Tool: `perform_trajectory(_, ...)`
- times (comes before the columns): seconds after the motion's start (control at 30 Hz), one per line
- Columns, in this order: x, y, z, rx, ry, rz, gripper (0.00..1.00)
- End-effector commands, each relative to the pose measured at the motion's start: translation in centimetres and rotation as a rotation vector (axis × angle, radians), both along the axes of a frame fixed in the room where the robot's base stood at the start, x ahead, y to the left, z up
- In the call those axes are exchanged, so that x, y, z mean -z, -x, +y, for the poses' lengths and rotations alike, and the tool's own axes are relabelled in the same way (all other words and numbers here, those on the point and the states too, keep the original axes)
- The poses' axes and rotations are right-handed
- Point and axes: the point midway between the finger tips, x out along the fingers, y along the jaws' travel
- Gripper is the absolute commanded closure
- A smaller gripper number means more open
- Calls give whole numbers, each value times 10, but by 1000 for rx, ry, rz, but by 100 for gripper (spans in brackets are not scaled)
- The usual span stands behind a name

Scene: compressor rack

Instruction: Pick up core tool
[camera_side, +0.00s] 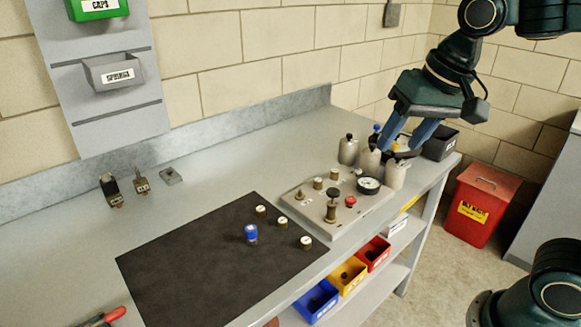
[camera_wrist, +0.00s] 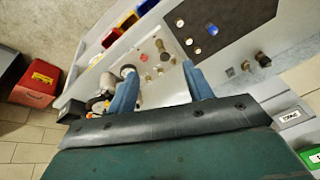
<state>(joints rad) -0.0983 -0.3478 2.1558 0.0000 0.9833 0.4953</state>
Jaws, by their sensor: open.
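I cannot tell for sure which item is the core tool. A small blue-topped piece (camera_side: 251,234) stands on the black mat (camera_side: 185,270); it also shows in the wrist view (camera_wrist: 213,30). A red-handled tool (camera_side: 106,317) lies at the lower left edge of the side view, partly cut off. My gripper (camera_side: 403,148) is open above the right end of the bench, close to the grey canisters, its fingers pointing down. In the wrist view my gripper (camera_wrist: 160,67) shows both blue fingers wide apart, with nothing held between them.
A grey plate (camera_side: 318,223) carries a dial gauge (camera_side: 368,185), knobs and brass fittings. Grey canisters (camera_side: 348,149) stand behind it. Small brass-and-white pieces (camera_side: 306,242) sit on the mat. Colored bins (camera_side: 346,274) are below the front edge. The bench's left part is mostly clear.

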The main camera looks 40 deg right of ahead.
Motion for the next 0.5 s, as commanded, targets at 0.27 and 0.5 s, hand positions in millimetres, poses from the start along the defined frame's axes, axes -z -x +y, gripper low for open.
perform_trajectory(0.27, 3, -60, 25, 191, -69, 87, 49)
perform_trajectory(0.5, 17, -109, 50, 364, -110, 155, 49)
